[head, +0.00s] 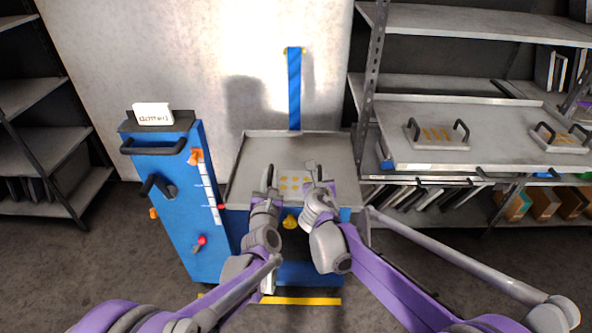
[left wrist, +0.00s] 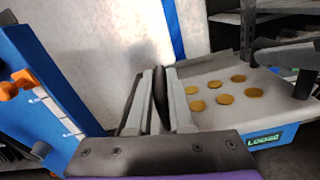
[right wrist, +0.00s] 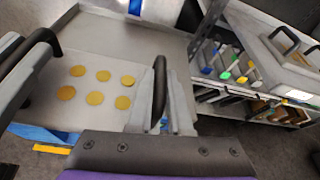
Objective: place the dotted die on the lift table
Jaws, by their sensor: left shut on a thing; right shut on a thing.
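The dotted die (head: 293,182) is a flat grey plate with rows of gold dots and a black handle at each side. It is over the grey top of the blue lift table (head: 285,147); I cannot tell whether it rests fully on it. My left gripper (head: 269,183) is shut on the left handle, which shows between its fingers in the left wrist view (left wrist: 160,90). My right gripper (head: 315,180) is shut on the right handle, seen in the right wrist view (right wrist: 160,90). The dots show clearly in the right wrist view (right wrist: 95,86).
A blue console (head: 175,215) with a "dotted" card (head: 153,114), knobs and a scale stands left of the table. A green display (left wrist: 264,139) reads "LOOSE". At right, a rack tray (head: 480,110) holds two other handled dies (head: 437,133). A blue stripe (head: 294,90) marks the wall.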

